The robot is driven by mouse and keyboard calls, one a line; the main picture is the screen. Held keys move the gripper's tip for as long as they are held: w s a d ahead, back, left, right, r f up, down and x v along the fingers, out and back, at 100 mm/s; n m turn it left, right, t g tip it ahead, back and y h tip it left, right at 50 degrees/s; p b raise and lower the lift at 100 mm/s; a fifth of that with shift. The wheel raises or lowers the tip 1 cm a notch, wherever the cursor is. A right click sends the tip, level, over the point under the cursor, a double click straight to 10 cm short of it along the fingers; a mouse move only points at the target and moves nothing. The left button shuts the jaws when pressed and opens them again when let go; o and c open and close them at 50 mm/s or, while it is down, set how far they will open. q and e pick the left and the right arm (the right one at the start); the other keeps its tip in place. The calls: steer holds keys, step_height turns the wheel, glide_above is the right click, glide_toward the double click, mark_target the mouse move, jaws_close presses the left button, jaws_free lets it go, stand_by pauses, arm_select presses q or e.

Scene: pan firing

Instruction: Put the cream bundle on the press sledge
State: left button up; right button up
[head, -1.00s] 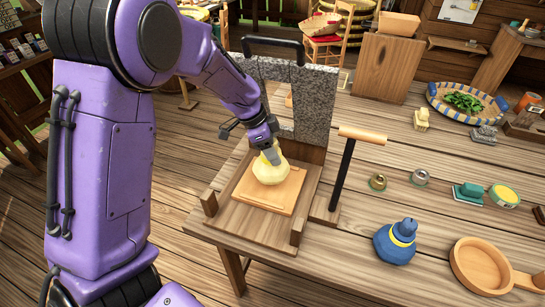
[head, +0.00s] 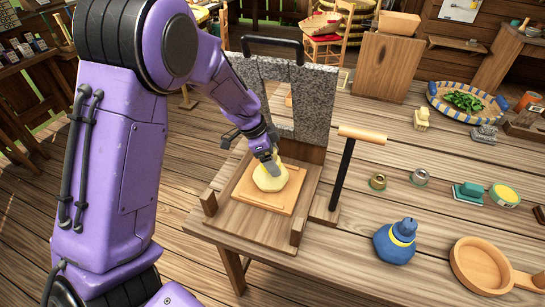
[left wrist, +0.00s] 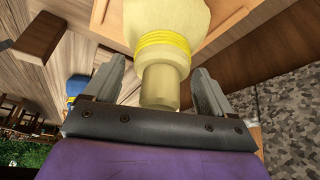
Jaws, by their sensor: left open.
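The cream bundle (head: 270,181) sits upright on the light wooden press sledge (head: 248,190), near its back part. My left gripper (head: 268,158) is at the top of the bundle and comes down from the upper left. In the left wrist view the bundle's neck (left wrist: 162,82) and yellow tie stand between the two spread fingers, with a gap on each side. My left gripper is open. The fingers partly hide the bundle's top in the head view. My right gripper is not in view.
The press frame with grey stone slabs (head: 312,103) stands right behind the sledge. A lever with a wooden handle (head: 362,134) rises to its right. A blue bundle (head: 396,243) and a wooden pan (head: 480,266) lie farther right. Bare tabletop lies between.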

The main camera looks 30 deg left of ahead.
arm_select(q)
steer(key=v, duration=1.2)
steer(key=shift+b, duration=0.4)
stand_by(0.3)
